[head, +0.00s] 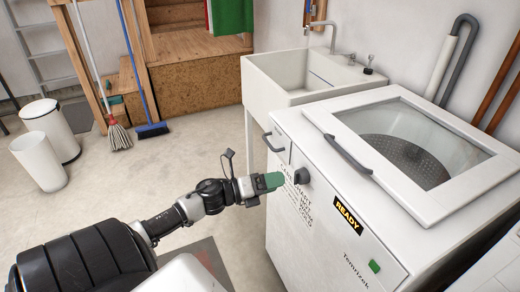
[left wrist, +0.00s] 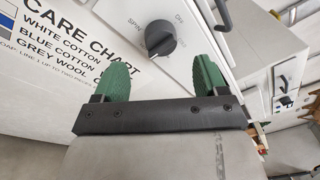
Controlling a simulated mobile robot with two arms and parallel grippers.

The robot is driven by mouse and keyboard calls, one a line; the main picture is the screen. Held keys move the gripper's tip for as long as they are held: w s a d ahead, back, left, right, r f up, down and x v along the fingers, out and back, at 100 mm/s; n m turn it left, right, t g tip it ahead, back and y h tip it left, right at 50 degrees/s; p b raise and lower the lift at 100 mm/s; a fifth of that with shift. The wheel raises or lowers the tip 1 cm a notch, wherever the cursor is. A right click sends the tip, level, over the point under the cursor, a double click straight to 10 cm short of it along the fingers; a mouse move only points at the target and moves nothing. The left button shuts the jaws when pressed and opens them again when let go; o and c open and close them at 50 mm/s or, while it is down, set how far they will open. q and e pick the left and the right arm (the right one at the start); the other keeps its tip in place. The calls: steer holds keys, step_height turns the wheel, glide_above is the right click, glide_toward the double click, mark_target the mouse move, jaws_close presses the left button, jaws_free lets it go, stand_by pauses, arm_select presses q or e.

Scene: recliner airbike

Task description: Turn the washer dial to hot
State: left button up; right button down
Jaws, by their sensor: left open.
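The white top-loading washer (head: 335,228) stands at the right in the head view. My left gripper (head: 272,181), with green fingers, is just left of the dial. In the left wrist view the dial (left wrist: 161,38) shows beyond and between the open fingers (left wrist: 162,66), which hold nothing. SPIN and OFF are legible around the dial; other labels are too small to read. My right gripper is out of view.
A care chart (left wrist: 60,55) is printed on the panel beside the dial. A dark handle (head: 348,154) projects from the washer lid's front. A white sink (head: 300,78) stands behind the washer. Bare floor (head: 195,150) lies to the left; white bins (head: 42,145) stand farther off.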

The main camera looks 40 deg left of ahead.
arm_select(q)
steer(key=shift+v, duration=2.05)
steer(key=s+a+f+n+y+p, duration=0.1)
steer(key=a+f+n+y, duration=0.15)
steer(key=f+n, duration=0.3)
steer(key=s+a+f+n+y+p, duration=0.1)
steer(key=a+f+n+y+p, duration=0.1)
steer(key=f+n+y, duration=0.3)
steer(key=s+d+f+n+g+y+p, duration=0.1)
steer(key=s+f+n+g, duration=0.25)
steer(key=f, duration=0.55)
steer(key=s+d+f+n+g+y+p, duration=0.1)
steer(key=s+f+n+g+p, duration=0.1)
steer(key=s+f+n, duration=0.5)
steer(key=s+d+f+n+g+p, duration=0.1)
steer(key=s+d+f+n+g, duration=0.1)
steer(key=s+d+f, duration=0.3)
steer(key=s+d+f+n+g+p, duration=0.1)
steer(key=s+d+f+g, duration=0.3)
steer(key=s, duration=0.6)
steer(key=s+d+f+n+g+p, duration=0.1)
steer(key=s+d+f+n+g, duration=0.2)
steer(key=s+d+f, duration=0.3)
steer(key=shift+s+d+n+h, duration=0.35)
steer(key=shift+s+d+n, duration=0.25)
steer(key=shift+s+d, duration=0.45)
steer(key=shift+a+f, duration=0.1)
steer(key=shift+f, duration=0.05)
